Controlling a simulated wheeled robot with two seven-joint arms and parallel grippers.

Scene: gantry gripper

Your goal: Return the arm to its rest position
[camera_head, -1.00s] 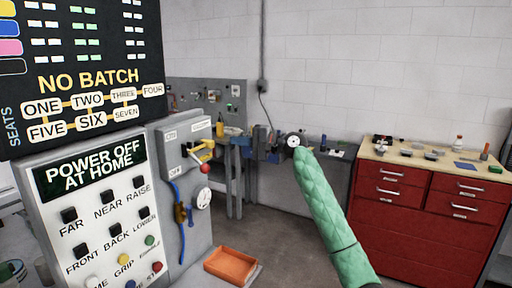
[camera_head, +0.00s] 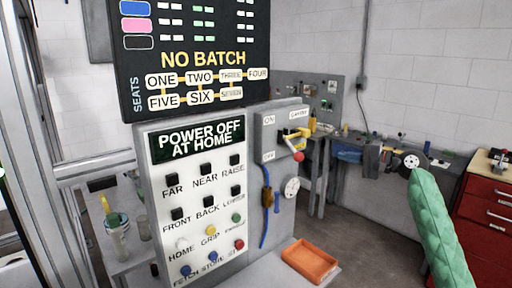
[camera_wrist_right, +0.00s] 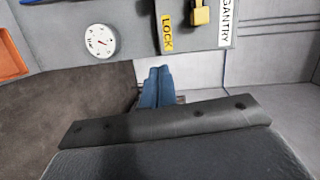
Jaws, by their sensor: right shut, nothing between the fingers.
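My right arm, in a green quilted sleeve (camera_head: 438,228), comes in from the lower right in the head view. Its gripper (camera_head: 350,156) points left, raised in front of the back workbench. In the right wrist view the blue fingers (camera_wrist_right: 157,88) lie together with nothing between them. They are apart from the grey switch box. My left gripper is not in view.
The grey control panel (camera_head: 152,208) reads "POWER OFF AT HOME" under a black "NO BATCH" board (camera_head: 190,40). The switch box (camera_head: 270,190) has a red-knobbed lever (camera_head: 298,155). An orange tray (camera_head: 310,262) sits low; a red cabinet (camera_head: 485,215) stands right.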

